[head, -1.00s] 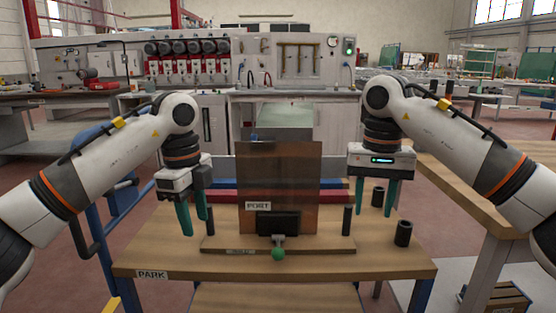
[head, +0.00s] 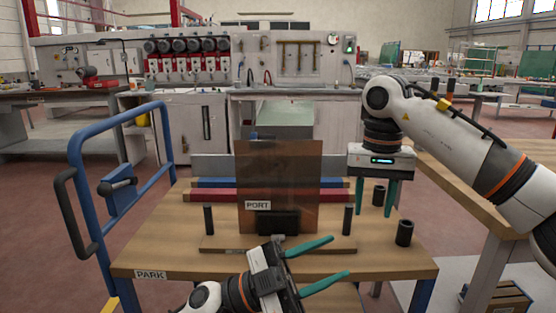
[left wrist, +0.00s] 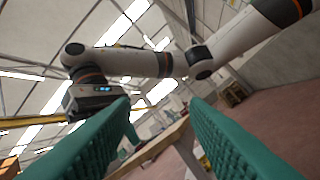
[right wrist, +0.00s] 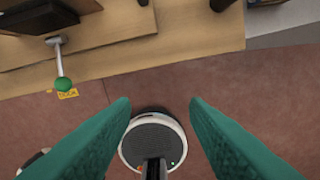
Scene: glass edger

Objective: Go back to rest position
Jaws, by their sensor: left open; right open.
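My left gripper (head: 322,266) is low in the head view, in front of the table's front edge. Its green fingers are apart, empty, and point to the right. In the left wrist view the fingers (left wrist: 160,115) frame the roof, my right arm and a table edge.
A brown glass pane (head: 290,185) labelled PORT stands upright on the wooden table (head: 165,240). A blue rail frame (head: 80,170) stands at the left. A green knob (right wrist: 64,84) sticks out in front of the table.

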